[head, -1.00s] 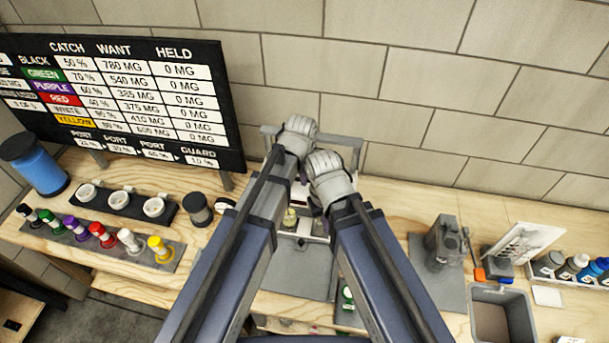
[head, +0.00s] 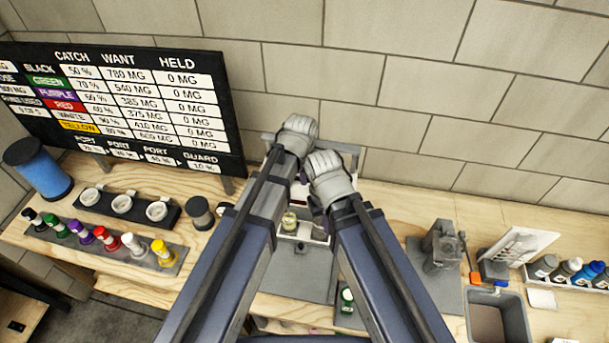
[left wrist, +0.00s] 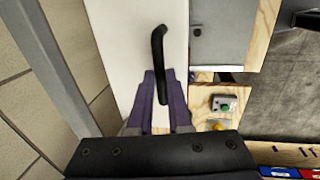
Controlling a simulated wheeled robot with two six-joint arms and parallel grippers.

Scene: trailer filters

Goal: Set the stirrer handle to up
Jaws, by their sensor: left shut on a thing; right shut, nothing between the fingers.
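In the left wrist view a black curved handle (left wrist: 158,55) stands out against a white panel (left wrist: 118,50). Its lower end lies between the purple fingers of my left gripper (left wrist: 160,100), which is shut on it. In the head view my left gripper (head: 298,132) is at the grey frame of the apparatus (head: 350,148) by the back wall; the handle is hidden there behind my arms. My right gripper (head: 328,178) is just below and to the right of the left one, shut and empty. Its fingertips are mostly hidden.
A black board (head: 120,105) with figures stands at the left. Coloured-cap vials (head: 103,238), white cups (head: 122,204) and a blue cylinder (head: 38,170) lie below it. At the right are a grey device (head: 440,245), a grey bin (head: 500,318) and bottles (head: 568,270).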

